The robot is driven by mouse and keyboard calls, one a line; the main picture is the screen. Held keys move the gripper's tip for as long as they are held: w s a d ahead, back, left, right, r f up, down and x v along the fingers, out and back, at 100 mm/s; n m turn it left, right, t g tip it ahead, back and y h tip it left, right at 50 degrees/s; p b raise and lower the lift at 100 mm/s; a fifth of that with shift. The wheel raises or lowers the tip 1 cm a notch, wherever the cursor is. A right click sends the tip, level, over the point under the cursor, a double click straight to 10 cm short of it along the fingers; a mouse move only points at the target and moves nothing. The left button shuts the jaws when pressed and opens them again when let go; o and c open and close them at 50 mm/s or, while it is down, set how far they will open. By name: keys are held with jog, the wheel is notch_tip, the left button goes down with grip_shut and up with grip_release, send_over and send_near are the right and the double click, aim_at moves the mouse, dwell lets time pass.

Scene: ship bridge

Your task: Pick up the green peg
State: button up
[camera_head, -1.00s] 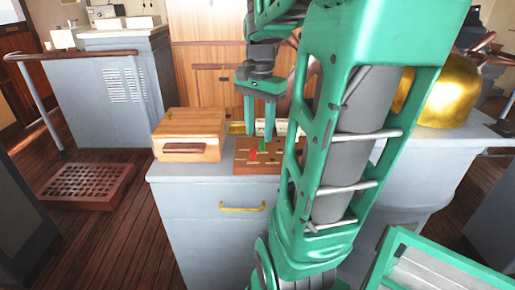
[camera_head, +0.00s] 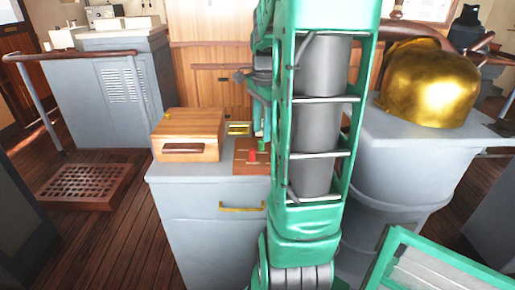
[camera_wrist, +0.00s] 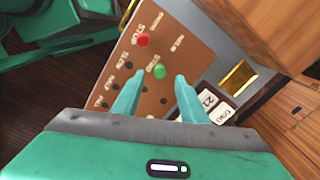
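The green peg (camera_wrist: 159,72) stands in a brown wooden board (camera_wrist: 180,48) with printed words and several holes. A red peg (camera_wrist: 142,40) stands in the same board, near the word STOP. In the head view the green peg (camera_head: 262,146) shows just behind the red peg (camera_head: 253,155), and my arm hides the right part of the board. My gripper (camera_wrist: 156,78) is open in the wrist view, its two teal fingers apart and pointing toward the green peg, which appears between and just beyond the tips. Nothing is held.
A wooden box (camera_head: 188,136) stands left of the board on the grey cabinet (camera_head: 205,200). A brass piece (camera_wrist: 238,77) and white number cards (camera_wrist: 213,104) lie beside the board. A large golden dome (camera_head: 430,85) is at the right.

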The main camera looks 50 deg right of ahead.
aim_at(261, 140)
notch_tip(261, 140, down, 4)
jog(key=shift+w+f, duration=0.1)
jog(key=shift+c, duration=0.3)
grip_shut()
notch_tip(261, 140, up, 9)
jog(key=shift+a+f, duration=0.1)
jog(key=shift+f, duration=0.15)
dwell(0.3)
